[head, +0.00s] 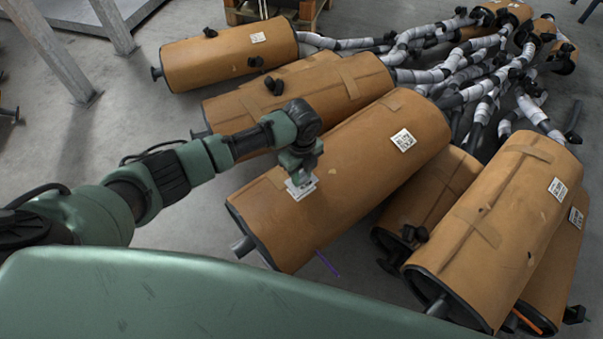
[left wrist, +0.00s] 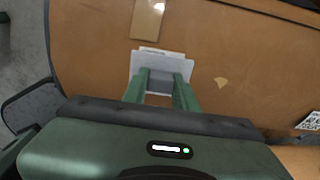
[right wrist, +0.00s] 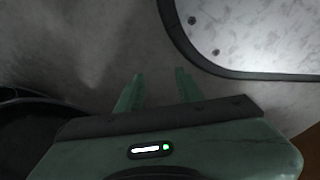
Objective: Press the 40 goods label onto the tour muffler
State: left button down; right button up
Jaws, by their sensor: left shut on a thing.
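The large muffler wrapped in brown cardboard (head: 350,165) lies slantwise in the middle of the head view, and its brown wrap (left wrist: 230,45) fills most of the left wrist view. My left gripper (head: 299,174) is over its nearer left part, shut on a white label (head: 301,189). In the left wrist view the label (left wrist: 162,60) spans the fingertips and lies at or just above the wrap; I cannot tell whether it touches. Its print is mostly hidden. My right gripper (right wrist: 160,72) shows only in the right wrist view, open and empty.
A printed label (head: 403,140) is on the same muffler farther right. More wrapped mufflers lie behind (head: 230,55) and to the right (head: 500,225), with wrapped pipes (head: 480,80) beyond. A purple strip (head: 327,263) is near the front edge.

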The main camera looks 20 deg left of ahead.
pick_arm(q)
jog(key=shift+r, duration=0.25)
pick_arm(e)
jog(key=shift+s+d+f, duration=0.1)
jog(key=shift+s+f, duration=0.35)
jog(key=shift+s, duration=0.05)
pick_arm(q)
jog(key=shift+p, duration=0.3)
pick_arm(e)
jog(key=shift+f, duration=0.1)
pick_arm(q)
jog(key=shift+r, duration=0.25)
pick_arm(e)
jog(key=shift+s+d+f, duration=0.15)
jog(key=shift+s+f, duration=0.05)
jog(key=shift+f, duration=0.05)
pick_arm(q)
jog(key=shift+r+p, duration=0.2)
jog(key=shift+p, duration=0.2)
pick_arm(e)
jog(key=shift+s+d+f, duration=0.15)
jog(key=shift+s+f, duration=0.05)
jog(key=shift+f, duration=0.05)
pick_arm(q)
jog(key=shift+r, duration=0.25)
pick_arm(e)
jog(key=shift+s+d+f, duration=0.15)
jog(key=shift+s+f, duration=0.15)
